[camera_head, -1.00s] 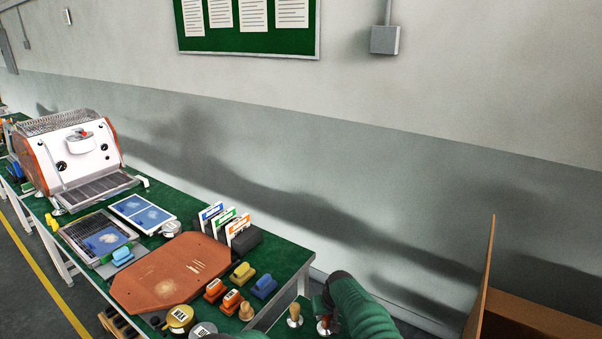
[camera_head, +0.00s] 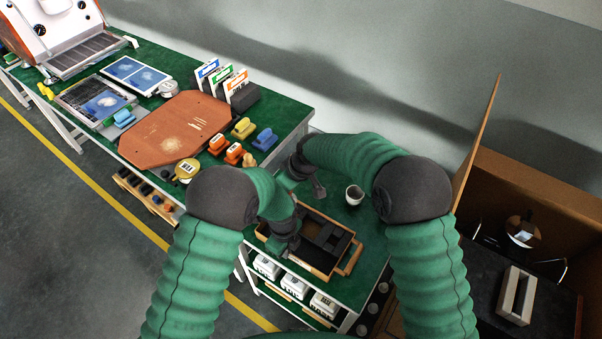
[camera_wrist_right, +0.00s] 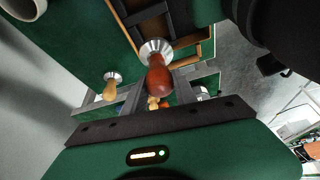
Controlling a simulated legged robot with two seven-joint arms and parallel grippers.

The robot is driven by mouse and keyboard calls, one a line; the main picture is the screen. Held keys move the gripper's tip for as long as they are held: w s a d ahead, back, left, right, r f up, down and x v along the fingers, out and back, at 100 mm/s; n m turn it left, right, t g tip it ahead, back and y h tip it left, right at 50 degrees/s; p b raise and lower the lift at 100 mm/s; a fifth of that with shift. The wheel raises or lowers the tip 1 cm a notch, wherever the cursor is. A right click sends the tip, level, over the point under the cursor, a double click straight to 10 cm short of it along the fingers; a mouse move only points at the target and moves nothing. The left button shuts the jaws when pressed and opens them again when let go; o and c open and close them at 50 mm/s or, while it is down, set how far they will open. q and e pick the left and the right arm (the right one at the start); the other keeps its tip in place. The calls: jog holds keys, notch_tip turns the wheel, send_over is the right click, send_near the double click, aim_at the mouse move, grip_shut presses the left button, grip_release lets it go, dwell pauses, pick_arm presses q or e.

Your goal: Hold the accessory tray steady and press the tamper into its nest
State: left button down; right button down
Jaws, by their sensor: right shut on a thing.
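The accessory tray (camera_head: 344,268), a wooden-framed box with dark dividers, sits on the green bench. It shows at the top of the right wrist view (camera_wrist_right: 204,48). My left gripper (camera_head: 284,243) is at the tray's left end; its fingers are hidden, so I cannot tell whether it grips the rim. My right gripper (camera_head: 311,180) is above the bench, beyond the tray. In the wrist view my right gripper (camera_wrist_right: 155,88) is shut on a tamper with a red-brown handle (camera_wrist_right: 158,78) and a round metal base. The tamper is held apart from the tray, as far as I can see.
A second tamper with a pale wooden handle (camera_wrist_right: 111,90) stands on the bench. A white cup (camera_head: 354,194) stands behind the tray. White boxes (camera_head: 267,266) fill a shelf below. An open cardboard box (camera_head: 530,180) is at the right.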

dwell(0.3)
jog(key=shift+f, duration=2.9)
jog(key=shift+f, duration=1.55)
jog(key=shift+r, duration=0.15)
jog(key=shift+r, duration=1.05)
jog(key=shift+f, duration=1.1)
jog(key=c, duration=0.9)
grip_release()
jog(key=shift+s, duration=0.1)
jog(key=shift+f, duration=0.1)
